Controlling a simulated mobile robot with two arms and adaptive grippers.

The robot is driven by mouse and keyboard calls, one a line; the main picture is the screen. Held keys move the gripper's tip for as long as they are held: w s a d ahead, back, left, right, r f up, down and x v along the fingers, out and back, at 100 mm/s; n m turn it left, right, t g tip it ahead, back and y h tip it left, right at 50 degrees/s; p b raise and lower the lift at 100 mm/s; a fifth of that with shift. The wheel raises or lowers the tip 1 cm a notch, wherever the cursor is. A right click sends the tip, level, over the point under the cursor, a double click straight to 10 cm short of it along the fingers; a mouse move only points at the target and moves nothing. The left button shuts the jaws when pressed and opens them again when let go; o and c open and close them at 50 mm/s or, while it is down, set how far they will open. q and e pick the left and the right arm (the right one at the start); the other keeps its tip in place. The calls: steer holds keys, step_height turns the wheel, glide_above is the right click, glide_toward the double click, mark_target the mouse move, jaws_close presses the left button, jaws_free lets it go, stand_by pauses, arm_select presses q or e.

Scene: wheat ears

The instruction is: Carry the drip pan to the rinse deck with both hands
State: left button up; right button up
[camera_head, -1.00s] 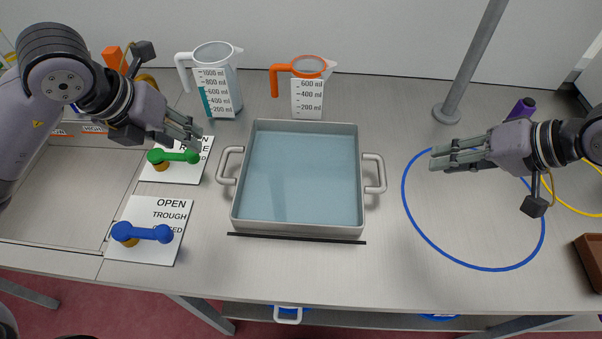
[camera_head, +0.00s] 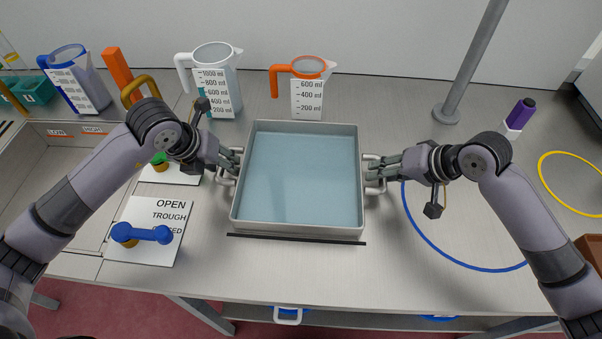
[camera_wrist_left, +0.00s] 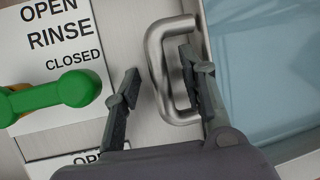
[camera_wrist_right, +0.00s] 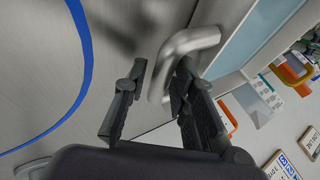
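The drip pan (camera_head: 298,231) is a grey rectangular pan holding pale blue liquid. It sits level on the bench, with a looped handle on each side. My left gripper (camera_head: 236,163) is at its left handle. In the left wrist view the open fingers stand either side of the handle bar (camera_wrist_left: 156,65), one inside the loop. My right gripper (camera_head: 371,172) is at the right handle. In the right wrist view its fingers are apart around that handle (camera_wrist_right: 188,42), one inside the loop. No surface is plainly marked as the rinse deck.
A sunken basin (camera_head: 60,215) lies left. A blue valve lever (camera_head: 142,233) and a green one (camera_wrist_left: 50,95) lie on cards. White (camera_head: 220,95) and orange-rimmed (camera_head: 307,100) jugs stand behind the pan. A post (camera_head: 465,75) stands back right. A blue ring (camera_head: 470,268) surrounds clear bench.

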arm_select(q)
steer(key=shift+w+f, duration=0.1)
steer(key=shift+f, duration=0.15)
arm_select(e)
steer(key=shift+w+a+f, duration=0.15)
steer(key=shift+f, duration=0.05)
arm_select(q)
steer(key=shift+c, duration=0.2)
arm_select(e)
steer(key=shift+c, duration=0.2)
arm_select(q)
steer(key=c, duration=0.5)
arm_select(e)
steer(key=c, duration=0.5)
arm_select(q)
jaws_close()
arm_select(e)
jaws_close()
arm_select(q)
steer(key=shift+w+r, duration=0.15)
steer(key=shift+r, duration=0.05)
arm_select(e)
steer(key=shift+r, duration=0.15)
